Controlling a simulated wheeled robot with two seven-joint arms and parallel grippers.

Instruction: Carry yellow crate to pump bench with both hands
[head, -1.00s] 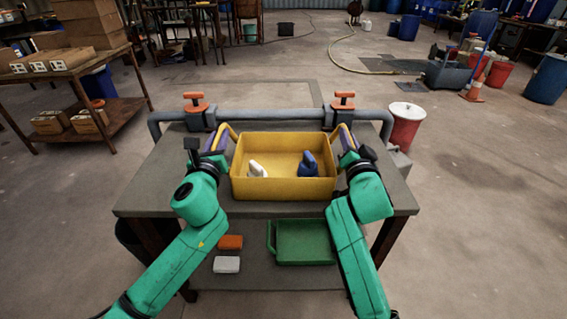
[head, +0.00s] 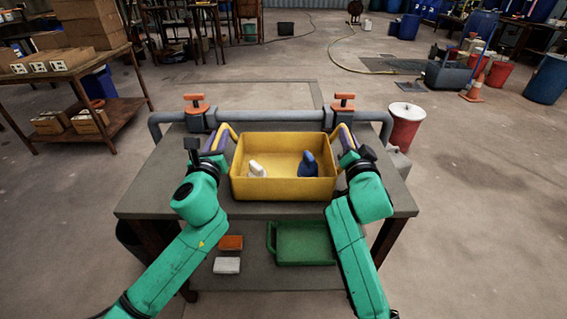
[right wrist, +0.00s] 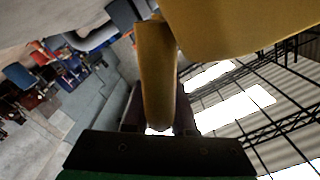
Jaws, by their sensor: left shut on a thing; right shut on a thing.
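The yellow crate (head: 283,190) is at the middle of the pump bench (head: 390,200), in front of the grey pipe. It looks level; I cannot tell whether it rests on the top or hangs just above it. Inside it are a white bottle (head: 257,169) and a dark blue bottle (head: 307,164). My left gripper (head: 222,138) is shut on the crate's left handle. My right gripper (head: 345,138) is shut on its right handle. The right wrist view shows the yellow handle (right wrist: 158,75) between the fingers, with the crate wall (right wrist: 235,25) beside it.
A grey pipe (head: 270,116) with two orange-handled valves runs along the bench's back. A green tray (head: 305,245), an orange block (head: 230,242) and a white block (head: 227,265) lie on the lower shelf. A red bucket (head: 405,128) stands right of the bench. Bare bench top shows beside the crate.

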